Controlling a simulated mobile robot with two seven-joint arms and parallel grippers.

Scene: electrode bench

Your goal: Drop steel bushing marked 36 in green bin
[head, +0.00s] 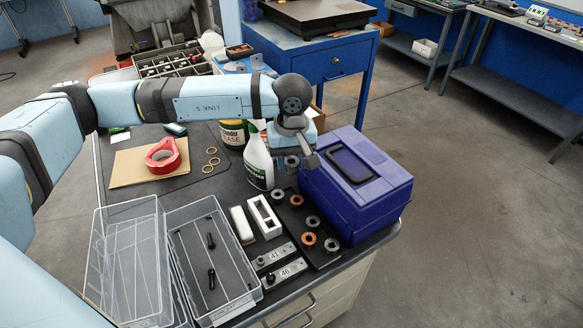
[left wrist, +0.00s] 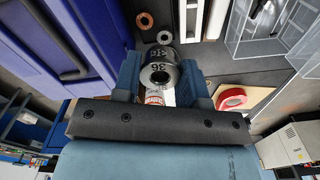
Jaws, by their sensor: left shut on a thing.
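I see no green bin in either view. My right gripper is not in view.
A dark board (head: 322,259) holds several steel and copper rings. A blue case (head: 362,200) stands right of it. Two clear trays (head: 128,255) (head: 250,272) stand at the front left. A spray bottle (head: 257,160) and red tape (head: 163,155) stand farther back.

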